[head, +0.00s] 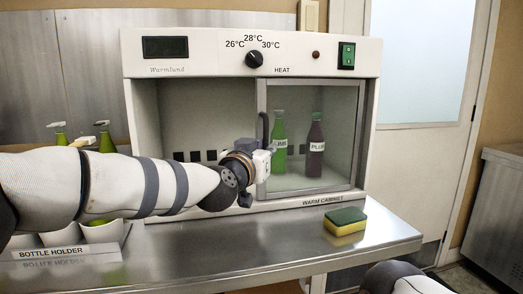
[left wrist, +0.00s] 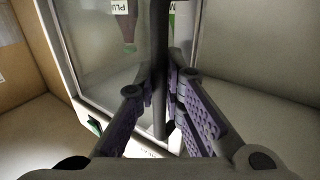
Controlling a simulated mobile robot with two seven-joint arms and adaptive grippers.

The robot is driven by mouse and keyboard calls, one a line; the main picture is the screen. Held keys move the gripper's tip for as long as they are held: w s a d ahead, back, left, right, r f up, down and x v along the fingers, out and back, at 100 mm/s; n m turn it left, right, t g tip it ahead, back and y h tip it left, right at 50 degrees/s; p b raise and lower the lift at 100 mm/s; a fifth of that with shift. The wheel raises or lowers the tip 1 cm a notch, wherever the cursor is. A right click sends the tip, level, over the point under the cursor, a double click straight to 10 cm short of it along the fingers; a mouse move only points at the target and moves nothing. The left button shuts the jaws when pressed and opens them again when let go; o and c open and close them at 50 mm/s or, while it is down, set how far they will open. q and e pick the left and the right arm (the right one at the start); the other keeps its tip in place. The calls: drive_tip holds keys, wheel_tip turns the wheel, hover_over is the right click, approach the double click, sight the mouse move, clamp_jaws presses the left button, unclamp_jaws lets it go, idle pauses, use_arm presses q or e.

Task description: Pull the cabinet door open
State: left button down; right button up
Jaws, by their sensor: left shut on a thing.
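The white warm cabinet (head: 200,67) stands on the steel counter. Its framed glass door (head: 340,110) covers the right half of the front, while the left half of the interior shows uncovered. A dark upright handle (head: 263,125) is at the door's left edge. My left gripper (head: 267,152) reaches across from the left and is shut on this handle. In the left wrist view the purple-padded fingers close around the dark handle bar (left wrist: 160,60), with the glass pane (left wrist: 90,50) behind it. My right gripper is out of view.
A green bottle (head: 279,130) and a dark plum bottle (head: 315,135) stand behind the glass. A yellow-green sponge (head: 345,222) lies on the counter (head: 220,250) in front. A bottle holder (head: 65,255) is at the left, with green bottles near it.

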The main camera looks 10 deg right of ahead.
use_arm(q)
drive_tip(key=shift+f, duration=0.1)
drive_tip(key=c, duration=1.9)
unclamp_jaws()
drive_tip(key=shift+c, duration=0.2)
drive_tip(key=shift+a, duration=0.1)
drive_tip(key=v, duration=1.2)
